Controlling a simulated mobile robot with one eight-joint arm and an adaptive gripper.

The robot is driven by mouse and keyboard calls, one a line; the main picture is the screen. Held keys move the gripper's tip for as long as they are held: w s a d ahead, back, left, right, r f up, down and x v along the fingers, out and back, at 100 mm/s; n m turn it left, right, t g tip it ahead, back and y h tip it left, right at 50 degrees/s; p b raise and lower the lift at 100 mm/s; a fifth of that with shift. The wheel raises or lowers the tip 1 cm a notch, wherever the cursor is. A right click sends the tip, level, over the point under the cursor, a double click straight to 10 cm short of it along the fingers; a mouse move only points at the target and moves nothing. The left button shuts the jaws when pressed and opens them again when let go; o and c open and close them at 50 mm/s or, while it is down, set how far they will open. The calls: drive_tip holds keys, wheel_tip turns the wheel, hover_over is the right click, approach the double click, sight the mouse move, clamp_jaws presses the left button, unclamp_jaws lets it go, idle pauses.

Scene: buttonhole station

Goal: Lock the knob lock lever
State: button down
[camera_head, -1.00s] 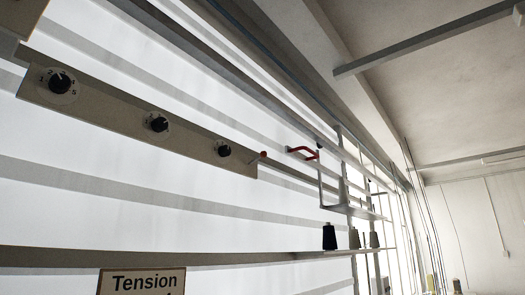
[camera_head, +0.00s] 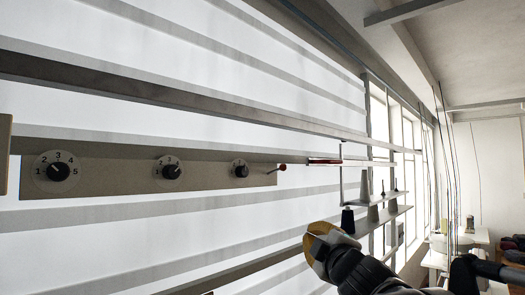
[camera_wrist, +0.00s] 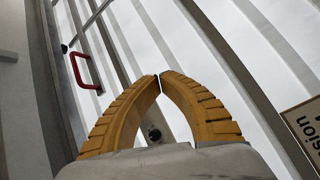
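A beige panel (camera_head: 110,178) carries three black dial knobs: a left one (camera_head: 58,172), a middle one (camera_head: 170,171) and a right one (camera_head: 240,171). A short lever with a red ball tip (camera_head: 282,167) sticks out at the panel's right end; it may be the lock lever. My gripper (camera_head: 313,243), with yellow-orange fingers, is below and right of this lever, apart from it in the picture. In the wrist view its fingertips (camera_wrist: 160,79) meet, with nothing seen held. A dark round knob (camera_wrist: 154,132) shows behind, between the fingers. I cannot make out the lever in the wrist view.
A red handle (camera_wrist: 80,70) shows left of my fingers in the wrist view. Thread cones stand on shelves (camera_head: 385,199) right of the panel, close to my gripper in the picture. A tension sign (camera_wrist: 308,125) is at the wrist view's right edge. Long rails cross the bright wall.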

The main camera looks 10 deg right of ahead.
sight(276, 171)
drive_tip(key=w+a+r+n+y+p, duration=0.1)
drive_tip(key=a+r+n+y+p, duration=0.1)
drive_tip(key=r, duration=0.5)
drive_tip(key=w+a+r+n+t+y+p, duration=0.1)
drive_tip(key=w+a+r+n+y+p, duration=0.1)
drive_tip(key=r+n+p, duration=0.3)
wheel_tip(276, 171, up, 3)
drive_tip(key=shift+y, duration=0.6)
drive_tip(key=shift+w, duration=0.1)
drive_tip(key=p+x, duration=0.3)
drive_tip(key=x, duration=0.7)
drive_tip(key=shift+t, duration=0.3)
drive_tip(key=shift+f+b, duration=0.15)
drive_tip(key=shift+b, duration=0.5)
drive_tip(key=shift+s+d+f+m+t+b, duration=0.2)
drive_tip(key=shift+f+m+t+b, duration=0.25)
drive_tip(key=shift+t+b, duration=0.65)
